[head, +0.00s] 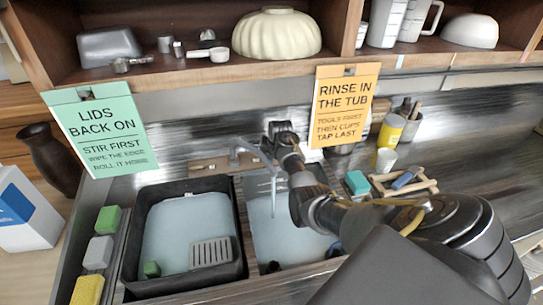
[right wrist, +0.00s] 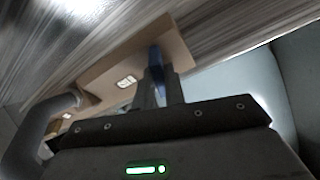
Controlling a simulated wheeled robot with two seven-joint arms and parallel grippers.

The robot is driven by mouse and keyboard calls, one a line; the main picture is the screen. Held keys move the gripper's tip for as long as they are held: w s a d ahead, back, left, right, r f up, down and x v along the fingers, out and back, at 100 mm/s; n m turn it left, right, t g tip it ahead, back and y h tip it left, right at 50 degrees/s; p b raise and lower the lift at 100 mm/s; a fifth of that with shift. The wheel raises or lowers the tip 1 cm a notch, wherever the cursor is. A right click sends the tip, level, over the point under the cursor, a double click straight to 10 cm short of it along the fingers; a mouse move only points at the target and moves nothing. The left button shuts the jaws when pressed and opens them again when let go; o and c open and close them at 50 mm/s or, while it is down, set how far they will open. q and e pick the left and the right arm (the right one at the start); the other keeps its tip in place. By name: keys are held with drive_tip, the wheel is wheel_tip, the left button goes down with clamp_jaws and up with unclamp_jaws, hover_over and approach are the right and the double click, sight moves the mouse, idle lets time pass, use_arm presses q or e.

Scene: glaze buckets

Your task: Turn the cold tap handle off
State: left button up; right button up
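The tap's grey spout (head: 245,152) rises over the right basin in the head view, and a thin pale stream (head: 273,195) appears to fall from its end. The spout also curves at the left of the right wrist view (right wrist: 45,120). A blue tap handle (right wrist: 155,58) stands by the wooden board there. My right gripper (right wrist: 160,85) is at the handle, its fingers close together and their tips against or just in front of it; whether they clasp it is unclear. In the head view my right arm hides the handle. My left gripper is not in view.
A black tub (head: 243,225) with water sits left of the water-filled right basin (head: 290,240). Sponges (head: 99,252) line the left edge. A teal block (head: 357,183) and wooden rack (head: 420,185) lie right. Signs (head: 345,105) hang from the shelf above.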

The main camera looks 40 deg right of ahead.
drive_tip(key=shift+d, duration=0.1)
clamp_jaws()
drive_tip(key=shift+m, duration=0.3)
drive_tip(key=m+p, duration=0.2)
drive_tip(key=m, duration=0.1)
drive_tip(key=shift+s+t, duration=0.1)
drive_tip(key=shift+t, duration=0.2)
drive_tip(key=m+p, duration=0.1)
drive_tip(key=m, duration=0.2)
drive_tip(key=shift+s+m+t+y, duration=0.1)
drive_tip(key=shift+m+t+y, duration=0.2)
drive_tip(key=shift+t, duration=0.1)
drive_tip(key=m+p, duration=0.1)
drive_tip(key=m, duration=0.2)
drive_tip(key=shift+f+t, duration=0.15)
drive_tip(key=shift+t, duration=0.25)
drive_tip(key=shift+s+f+m+t, duration=0.1)
drive_tip(key=shift+m+t, duration=0.2)
drive_tip(key=shift+m, duration=1.3)
drive_tip(key=o, duration=0.7)
unclamp_jaws()
drive_tip(key=shift+c, duration=0.2)
